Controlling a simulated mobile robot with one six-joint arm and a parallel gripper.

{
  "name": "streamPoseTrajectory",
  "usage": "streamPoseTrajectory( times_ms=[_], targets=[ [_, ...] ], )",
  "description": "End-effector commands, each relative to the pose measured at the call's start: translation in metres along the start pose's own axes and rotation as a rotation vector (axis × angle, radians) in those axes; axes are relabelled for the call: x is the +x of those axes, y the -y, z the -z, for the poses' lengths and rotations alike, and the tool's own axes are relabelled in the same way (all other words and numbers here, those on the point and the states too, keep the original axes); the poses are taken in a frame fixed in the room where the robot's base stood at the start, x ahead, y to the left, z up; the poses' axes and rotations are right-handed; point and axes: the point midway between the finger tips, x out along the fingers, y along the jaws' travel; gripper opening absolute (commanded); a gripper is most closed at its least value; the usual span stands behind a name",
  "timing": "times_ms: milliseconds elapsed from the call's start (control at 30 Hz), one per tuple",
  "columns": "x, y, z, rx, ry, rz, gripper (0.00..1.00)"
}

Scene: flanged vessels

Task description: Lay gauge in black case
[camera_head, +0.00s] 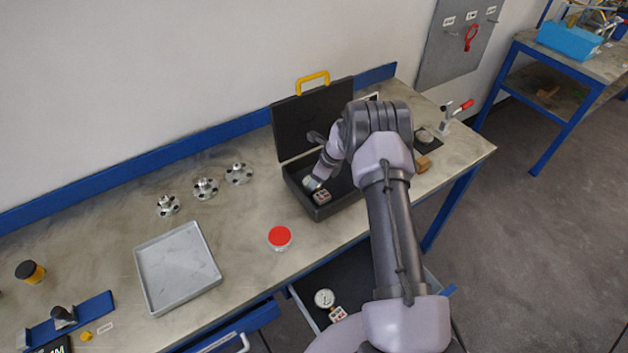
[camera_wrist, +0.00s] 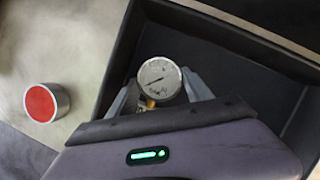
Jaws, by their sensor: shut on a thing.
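The black case (camera_head: 287,182) stands open on the bench, its lid (camera_head: 300,124) with a yellow handle (camera_head: 312,80) raised at the back. My gripper (camera_head: 313,183) reaches down inside the case's left part. It is shut on a round white-faced gauge with a brass stem (camera_wrist: 160,78), seen between the two fingers in the wrist view. The case's dark wall (camera_wrist: 118,52) and floor surround the gauge there. I cannot tell whether the gauge touches the floor. My arm hides the case's right part.
A second gauge (camera_head: 324,298) lies in an open drawer below. A red-lidded jar (camera_head: 279,238), also in the wrist view (camera_wrist: 46,102), stands left of the case. A grey tray (camera_head: 150,288), several flanges (camera_head: 205,188) and a wooden block (camera_head: 423,163) are on the bench.

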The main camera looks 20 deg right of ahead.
Motion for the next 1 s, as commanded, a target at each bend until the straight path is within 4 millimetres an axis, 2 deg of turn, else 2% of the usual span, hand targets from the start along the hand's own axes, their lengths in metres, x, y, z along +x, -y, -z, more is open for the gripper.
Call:
streamPoseTrajectory(
  times_ms=[33, 100, 133, 367, 467, 567, 800, 1000],
  targets=[
    [0.001, 0.0, 0.001, 0.0, 0.0, 0.0, 0.64],
    [0.001, 0.0, 0.0, 0.0, 0.0, 0.0, 0.78],
    [0.0, 0.0, 0.0, 0.0, 0.0, 0.0, 0.8],
    [0.0, 0.0, 0.0, 0.0, 0.0, 0.0, 0.8],
    [-0.005, 0.0, -0.002, 0.0, 0.0, 0.0, 0.8],
    [-0.025, 0.001, -0.002, 0.001, 0.001, 0.002, 0.8],
    [-0.094, 0.001, -0.002, 0.001, 0.001, 0.003, 0.8],
    [-0.124, -0.001, -0.003, -0.008, 0.001, 0.002, 0.8]
  ],
)
